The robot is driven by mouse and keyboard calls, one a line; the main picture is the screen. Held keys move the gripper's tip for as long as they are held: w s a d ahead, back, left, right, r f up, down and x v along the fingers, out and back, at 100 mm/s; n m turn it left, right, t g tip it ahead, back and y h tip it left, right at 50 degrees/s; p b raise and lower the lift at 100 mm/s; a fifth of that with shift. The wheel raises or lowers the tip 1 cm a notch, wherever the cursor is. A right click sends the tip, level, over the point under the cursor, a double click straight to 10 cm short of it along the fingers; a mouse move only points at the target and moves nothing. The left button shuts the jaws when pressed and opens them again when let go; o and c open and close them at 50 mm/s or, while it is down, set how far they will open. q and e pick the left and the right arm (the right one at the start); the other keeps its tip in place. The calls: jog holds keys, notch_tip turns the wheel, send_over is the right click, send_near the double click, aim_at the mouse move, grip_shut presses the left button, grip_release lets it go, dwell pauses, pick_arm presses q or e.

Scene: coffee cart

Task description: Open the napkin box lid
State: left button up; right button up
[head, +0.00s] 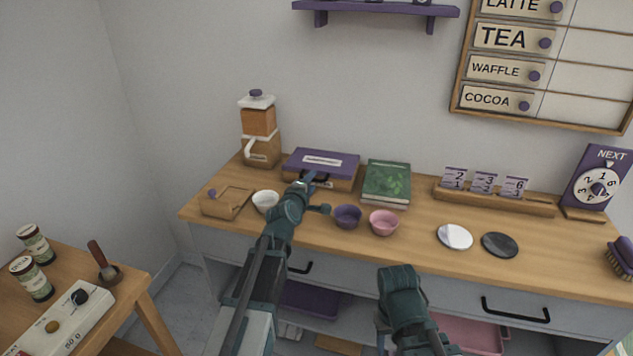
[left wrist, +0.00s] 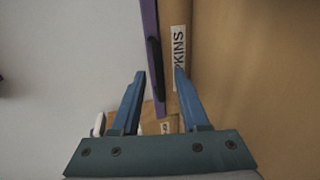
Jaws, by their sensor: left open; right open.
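The napkin box (head: 340,179) stands at the back of the cart counter, with a wooden body and a purple lid (head: 296,159) that lies shut on top. A dark handle shows at its front. My left gripper (head: 310,181) is open in front of the box, close to the handle. In the left wrist view, the open fingers (left wrist: 158,85) point at the box front; the purple lid edge (left wrist: 148,30), the dark handle (left wrist: 154,62) and part of the label (left wrist: 179,58) show ahead, the handle between the finger lines. Contact cannot be told.
A grinder (head: 261,140) stands left of the box and a green book (head: 386,182) right of it. A white cup (head: 265,202), a purple bowl (head: 347,217) and a pink bowl (head: 384,223) stand in front. A wooden stand (head: 226,204) is at the left edge.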

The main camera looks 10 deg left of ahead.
pick_arm(q)
jog(key=x, duration=0.2)
jog(key=shift+w+f, duration=0.1)
jog(key=shift+w, duration=0.2)
grip_shut()
jog(key=shift+s, duration=0.1)
dwell(1.1)
